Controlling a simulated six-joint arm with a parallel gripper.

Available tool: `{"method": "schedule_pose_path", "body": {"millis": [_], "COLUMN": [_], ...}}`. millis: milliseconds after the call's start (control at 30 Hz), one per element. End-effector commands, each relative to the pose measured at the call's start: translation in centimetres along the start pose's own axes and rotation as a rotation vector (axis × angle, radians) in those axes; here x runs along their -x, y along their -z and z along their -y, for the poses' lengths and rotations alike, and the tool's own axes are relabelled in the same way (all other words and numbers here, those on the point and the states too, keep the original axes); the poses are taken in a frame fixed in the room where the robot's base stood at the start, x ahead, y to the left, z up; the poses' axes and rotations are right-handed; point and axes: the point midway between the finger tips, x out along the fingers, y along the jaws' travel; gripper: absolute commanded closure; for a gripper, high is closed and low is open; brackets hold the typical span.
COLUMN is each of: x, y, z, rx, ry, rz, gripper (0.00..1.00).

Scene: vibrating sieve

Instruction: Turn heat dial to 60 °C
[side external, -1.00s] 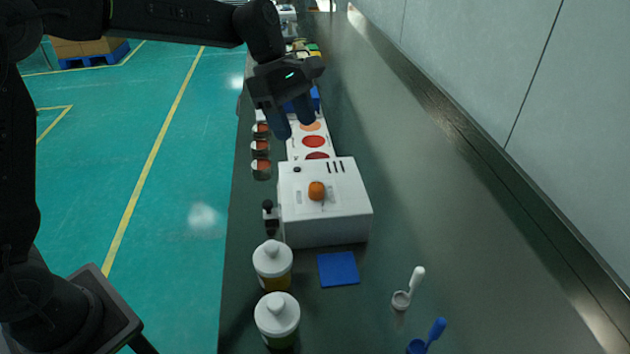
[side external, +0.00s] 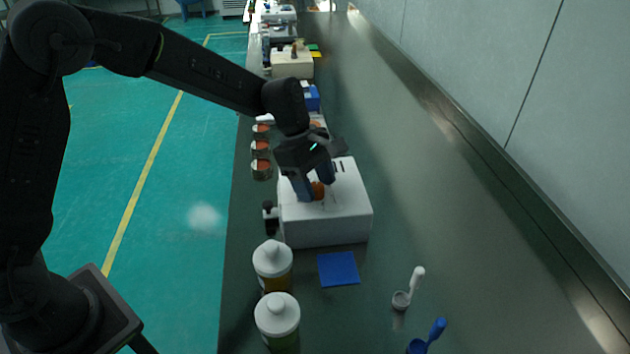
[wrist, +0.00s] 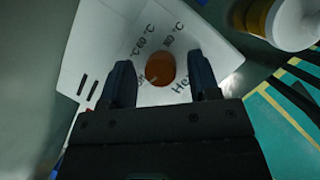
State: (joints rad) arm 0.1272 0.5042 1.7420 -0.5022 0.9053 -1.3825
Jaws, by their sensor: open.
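The heat dial is an orange knob (side external: 318,190) on top of a white box (side external: 338,225) on the bench. In the wrist view the knob (wrist: 160,69) lies between the two fingertips, with a gap on each side. My gripper (side external: 316,190) is open and lowered over the box, its fingers on either side of the knob. Printed temperature marks, one reading like 60 °C (wrist: 138,42), stand around the knob on the white panel (wrist: 110,35).
Two white-capped bottles (side external: 273,262) and a blue square pad (side external: 338,269) are in front of the box. A small black object (side external: 269,214) stands at its left. Several red-topped cups (side external: 261,168) line the left bench edge.

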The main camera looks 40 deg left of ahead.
Motion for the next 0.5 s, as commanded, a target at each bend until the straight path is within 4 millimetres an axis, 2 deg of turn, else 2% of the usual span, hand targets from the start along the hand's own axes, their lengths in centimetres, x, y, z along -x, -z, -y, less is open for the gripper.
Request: {"method": "schedule_pose_path", "body": {"millis": [100, 500], "x": [0.02, 0.07], "y": [0.01, 0.01], "z": [0.0, -0.01], "rx": [0.0, 0.0], "ry": [0.0, 0.0], "rz": [0.0, 0.0], "gripper": [0.46, 0.84]}}
